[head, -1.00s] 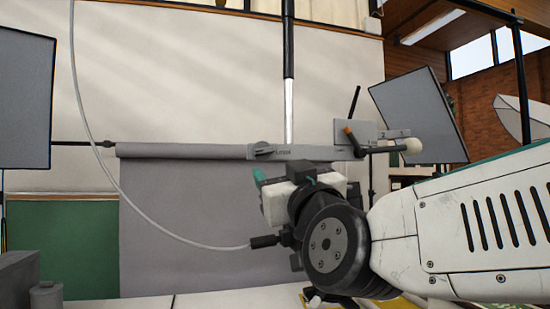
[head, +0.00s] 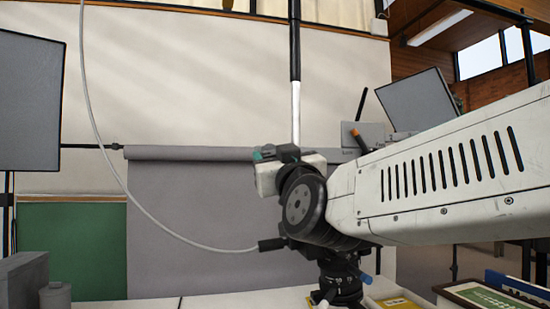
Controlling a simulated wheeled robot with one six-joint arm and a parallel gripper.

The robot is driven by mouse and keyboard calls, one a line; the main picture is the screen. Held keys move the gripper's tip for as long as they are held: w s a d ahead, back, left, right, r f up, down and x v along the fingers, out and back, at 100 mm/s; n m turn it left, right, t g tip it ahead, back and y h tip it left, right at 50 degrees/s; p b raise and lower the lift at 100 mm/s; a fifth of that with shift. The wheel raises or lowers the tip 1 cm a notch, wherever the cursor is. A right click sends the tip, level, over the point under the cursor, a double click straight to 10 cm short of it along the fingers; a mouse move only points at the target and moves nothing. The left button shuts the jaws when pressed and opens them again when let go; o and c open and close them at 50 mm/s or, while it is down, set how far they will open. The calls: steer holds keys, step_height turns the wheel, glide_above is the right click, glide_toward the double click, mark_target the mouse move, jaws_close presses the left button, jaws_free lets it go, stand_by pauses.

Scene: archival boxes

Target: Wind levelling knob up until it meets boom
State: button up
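A grey horizontal bar, apparently the boom, is almost wholly hidden behind my arm and gripper. Its grey plate (head: 372,133) and an orange-tipped lever (head: 359,140) still show above my arm. I cannot make out the levelling knob or its gap to the boom. My gripper (head: 272,153) points away from the camera, in front of where the bar runs. Teal parts show at its far end, but its fingertips are mostly hidden, so I cannot tell whether it is open or touches anything.
A grey backdrop (head: 180,215) hangs behind. A vertical pole (head: 295,110) rises above my gripper. A black stand head (head: 340,282) with a blue-tipped handle is below my wrist. Grey panels (head: 28,100) (head: 417,99) stand left and right. A framed item (head: 480,297) lies at lower right.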

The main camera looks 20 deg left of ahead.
steer(key=c, duration=0.7)
steer(key=shift+a+m, duration=0.1)
steer(key=shift+m, duration=0.3)
steer(key=m+h, duration=0.1)
steer(key=m, duration=0.1)
steer(key=m+t+h, duration=0.1)
steer(key=m, duration=0.1)
steer(key=shift+s+a+m+t+h, duration=0.1)
steer(key=shift+m+t+h, duration=0.2)
steer(key=shift+m, duration=0.1)
steer(key=shift+s+a+m+t+h, duration=0.1)
steer(key=shift+m+t+h, duration=0.1)
steer(key=shift+m+h, duration=0.85)
steer(key=shift+m+t+h, duration=0.2)
steer(key=shift+m+h, duration=0.25)
steer(key=shift+m, duration=1.5)
steer(key=o, duration=1)
